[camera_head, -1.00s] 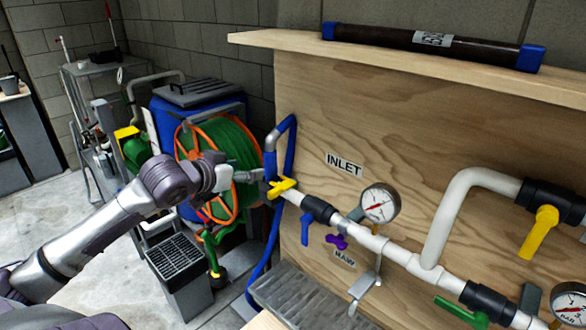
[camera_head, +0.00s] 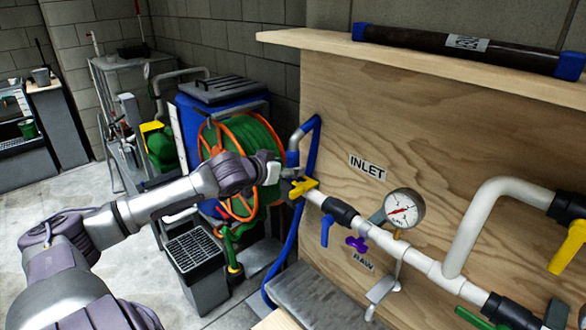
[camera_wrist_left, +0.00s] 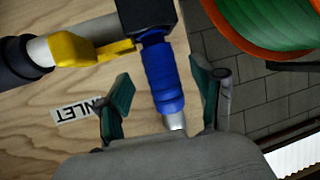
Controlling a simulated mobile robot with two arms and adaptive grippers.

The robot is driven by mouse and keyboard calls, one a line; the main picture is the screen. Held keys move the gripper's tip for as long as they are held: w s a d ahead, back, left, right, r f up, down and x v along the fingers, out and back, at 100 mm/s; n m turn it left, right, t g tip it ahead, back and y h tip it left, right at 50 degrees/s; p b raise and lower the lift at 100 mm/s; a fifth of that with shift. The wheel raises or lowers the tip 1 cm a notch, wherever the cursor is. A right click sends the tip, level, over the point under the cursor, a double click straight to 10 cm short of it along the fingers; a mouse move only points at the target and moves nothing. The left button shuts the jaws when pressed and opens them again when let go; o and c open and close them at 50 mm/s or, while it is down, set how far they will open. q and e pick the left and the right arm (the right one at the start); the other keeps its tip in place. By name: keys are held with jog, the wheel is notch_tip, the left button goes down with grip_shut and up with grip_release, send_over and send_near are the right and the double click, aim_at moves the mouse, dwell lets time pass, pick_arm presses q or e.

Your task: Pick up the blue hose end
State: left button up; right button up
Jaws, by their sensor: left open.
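The blue hose (camera_head: 311,140) loops over at the left edge of the plywood panel and hangs down beside it. In the left wrist view its blue end (camera_wrist_left: 163,80) lies between the two fingers of my left gripper (camera_wrist_left: 160,84), with a metal tip pointing toward the palm. The fingers are open, with a visible gap on each side of the hose. In the head view my left gripper (camera_head: 284,172) is at the inlet end of the pipe, close to the hose end and the yellow valve handle (camera_head: 302,187). My right gripper is not in view.
The white pipe (camera_head: 417,259) with a gauge (camera_head: 404,208) and valves runs along the panel (camera_head: 430,130). A green hose reel (camera_head: 255,140) with an orange rim stands behind the gripper. A grey crate-topped bin (camera_head: 195,270) stands below the arm. A dark capped tube lies on the top shelf.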

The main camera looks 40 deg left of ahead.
aim_at(293, 166)
pick_arm(q)
jog(key=shift+p+x, duration=0.45)
jog(key=shift+x, duration=1.2)
jog(key=shift+f, duration=0.1)
jog(key=shift+s, duration=0.1)
grip_shut()
